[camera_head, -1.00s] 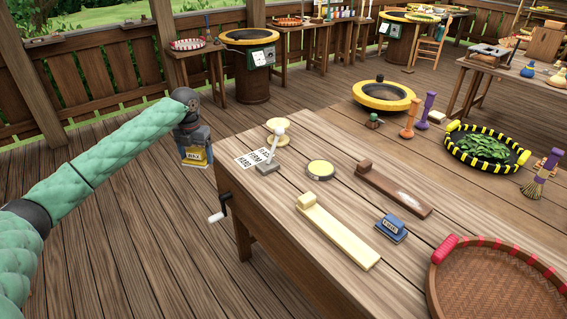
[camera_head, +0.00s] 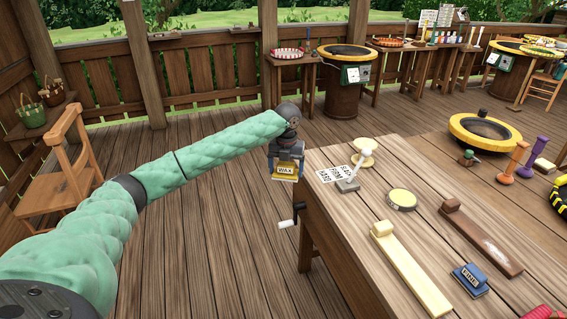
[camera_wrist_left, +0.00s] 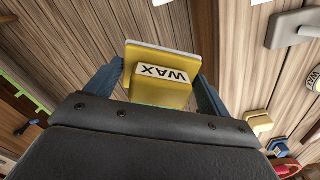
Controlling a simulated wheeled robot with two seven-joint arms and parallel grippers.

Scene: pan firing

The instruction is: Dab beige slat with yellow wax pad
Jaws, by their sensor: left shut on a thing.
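My left gripper (camera_head: 286,165) is shut on the yellow wax pad (camera_head: 285,175), which carries a "WAX" label. It holds the pad in the air just left of the table's left edge. In the left wrist view the wax pad (camera_wrist_left: 160,75) sits between the two blue fingers of the gripper (camera_wrist_left: 160,85). The beige slat (camera_head: 410,270), with a raised block at its far end, lies on the table to the right of and nearer than the pad, apart from it. My right gripper is not in view.
On the table (camera_head: 345,215) are a brown slat (camera_head: 480,238), a blue "FINE" block (camera_head: 470,280), a round yellow tin (camera_head: 402,199), and a small lever stand (camera_head: 347,182) by a labelled card. A crank (camera_head: 290,220) sticks out at the table's left side. The floor left of it is clear.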

